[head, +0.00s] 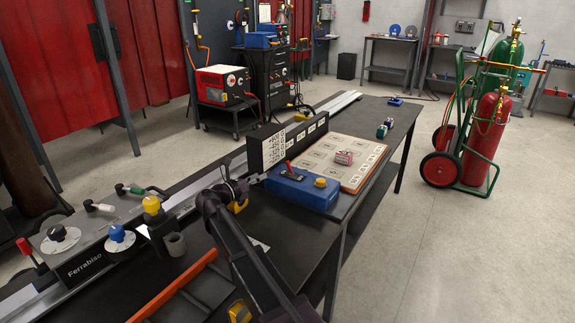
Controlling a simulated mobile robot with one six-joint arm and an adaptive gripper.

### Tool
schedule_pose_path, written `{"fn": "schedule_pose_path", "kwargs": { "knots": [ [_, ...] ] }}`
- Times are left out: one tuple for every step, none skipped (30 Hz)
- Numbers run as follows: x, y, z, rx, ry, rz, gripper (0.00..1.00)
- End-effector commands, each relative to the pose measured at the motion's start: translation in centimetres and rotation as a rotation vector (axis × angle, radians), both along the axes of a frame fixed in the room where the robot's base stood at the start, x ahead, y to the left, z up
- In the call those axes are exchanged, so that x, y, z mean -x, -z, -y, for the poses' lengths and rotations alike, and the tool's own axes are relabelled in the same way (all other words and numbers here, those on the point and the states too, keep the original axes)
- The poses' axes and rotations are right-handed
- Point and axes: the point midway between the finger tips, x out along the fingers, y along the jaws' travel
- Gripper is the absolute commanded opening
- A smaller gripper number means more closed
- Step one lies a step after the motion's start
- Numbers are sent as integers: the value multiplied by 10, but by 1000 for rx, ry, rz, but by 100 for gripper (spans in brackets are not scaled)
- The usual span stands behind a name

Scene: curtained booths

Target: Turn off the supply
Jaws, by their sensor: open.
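A blue box (303,189) sits on the dark bench, with a red-handled lever (290,169) on its left part and a yellow knob (320,183) on its right. A grey panel marked Ferrabiso (95,262) stands at the left, with a red-handled lever (27,248), a black-and-white dial, a blue knob (117,234) and a yellow knob (152,205). No readable label says which is the supply. My gripper (236,174) is open and seems empty, left of the blue box and apart from it; its fingertips are small and dark against the bench.
A dark upright board (285,143) with white labels stands behind the blue box. Small items lie farther along the bench. An orange bar (172,285) is near the front.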

Motion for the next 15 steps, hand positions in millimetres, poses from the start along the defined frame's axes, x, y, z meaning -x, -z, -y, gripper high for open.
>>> {"fn": "schedule_pose_path", "kwargs": {
  "knots": [
    [0,0,0,-1,0,0,52],
    [0,0,0,-1,0,0,52],
    [-1,0,1,-1,0,0,52],
    [-1,0,1,-1,0,0,52],
    [-2,0,2,-1,0,0,52],
    [-3,0,3,-1,1,0,52],
    [-4,0,4,-2,2,0,52],
    [-5,0,5,-2,2,0,52],
    [-7,0,7,-2,2,0,52],
    [-8,0,9,-2,3,1,52],
    [-10,0,11,-3,3,0,52],
    [-13,0,14,-2,4,0,52],
    [-15,0,16,-3,3,0,52],
    [-18,0,18,-3,3,0,52],
    [-21,0,22,-2,2,0,52]
  ]
}}
